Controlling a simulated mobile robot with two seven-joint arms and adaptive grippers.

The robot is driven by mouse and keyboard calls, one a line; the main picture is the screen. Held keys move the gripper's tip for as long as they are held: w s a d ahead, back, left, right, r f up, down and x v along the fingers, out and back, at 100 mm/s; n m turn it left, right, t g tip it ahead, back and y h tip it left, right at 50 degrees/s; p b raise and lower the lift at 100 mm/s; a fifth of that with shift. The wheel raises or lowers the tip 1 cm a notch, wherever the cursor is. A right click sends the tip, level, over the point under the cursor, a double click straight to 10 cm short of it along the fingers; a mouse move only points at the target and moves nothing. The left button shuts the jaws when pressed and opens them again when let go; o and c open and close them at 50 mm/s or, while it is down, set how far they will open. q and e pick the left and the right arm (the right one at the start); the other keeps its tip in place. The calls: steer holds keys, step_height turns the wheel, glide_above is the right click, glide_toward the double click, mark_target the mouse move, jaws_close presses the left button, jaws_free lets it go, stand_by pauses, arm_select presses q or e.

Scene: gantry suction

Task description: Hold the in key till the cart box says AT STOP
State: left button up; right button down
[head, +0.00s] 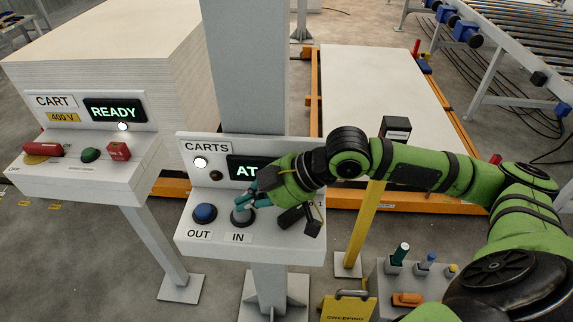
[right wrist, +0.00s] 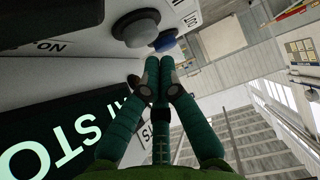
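The cart box (head: 184,230), marked CARTS, stands on a post in the middle of the head view. Its display (head: 236,166) shows "AT", with the rest hidden behind my right arm; in the right wrist view the display (right wrist: 70,150) shows "STO" upside down. The grey in key (head: 243,217) is right of the blue out key (head: 205,213). My right gripper (head: 245,198) has its dark green fingers together and empty, by the in key (right wrist: 135,28). The fingertips (right wrist: 158,68) appear just off the key; contact is not clear. My left gripper is out of view.
A cart box at left (head: 113,112) reads READY, with a red switch and a green button. A yellow post (head: 364,222) and a yellow sweeping sign (head: 346,308) stand right of the carts box. A stack of boards (head: 110,45) is behind.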

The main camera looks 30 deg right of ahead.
steer(key=b+v, duration=0.1)
steer(key=v, duration=0.2)
steer(key=shift+s+d+r, duration=0.1)
steer(key=shift+s+r, duration=0.05)
steer(key=shift+r, duration=0.15)
steer(key=b+v, duration=0.1)
steer(key=v, duration=0.4)
steer(key=shift+d+r+b, duration=0.25)
steer(key=shift+r+b, duration=0.05)
steer(key=shift+r, duration=0.1)
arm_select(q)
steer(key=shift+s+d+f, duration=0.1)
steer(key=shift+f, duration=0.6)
arm_select(e)
steer(key=shift+s+d+r, duration=0.25)
steer(key=shift+d+r, duration=0.1)
steer(key=shift+r, duration=0.2)
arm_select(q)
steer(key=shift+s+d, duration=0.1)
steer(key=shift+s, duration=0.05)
